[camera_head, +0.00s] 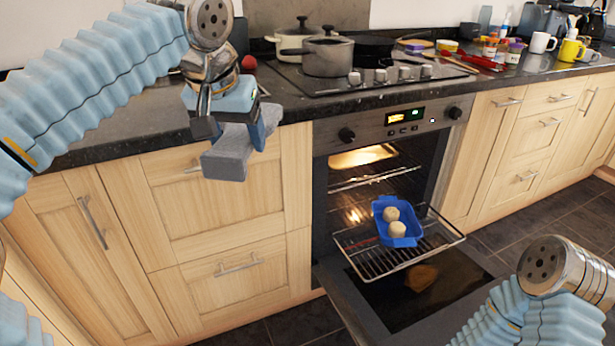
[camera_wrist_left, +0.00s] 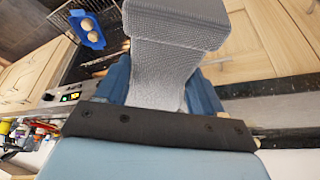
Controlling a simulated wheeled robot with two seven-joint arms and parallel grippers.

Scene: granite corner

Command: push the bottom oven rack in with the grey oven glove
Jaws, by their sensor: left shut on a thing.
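The grey oven glove (camera_head: 226,158) is held in my left gripper (camera_head: 240,128), which is shut on it in front of the drawers left of the oven. In the left wrist view the glove (camera_wrist_left: 170,50) fills the top middle between the blue fingers. The bottom oven rack (camera_head: 368,264) is pulled out over the open oven door and bears a blue dish (camera_head: 382,226) with two round pale buns (camera_head: 397,229). The rack also shows in the left wrist view (camera_wrist_left: 97,48). The glove is apart from the rack. My right gripper is out of view; only part of its arm shows.
The oven door (camera_head: 340,292) is folded down, with a higher rack (camera_head: 375,180) inside the lit oven. Pots (camera_head: 328,56) stand on the hob above. Mugs, jars and red-handled items crowd the worktop at right. Open space lies between glove and rack.

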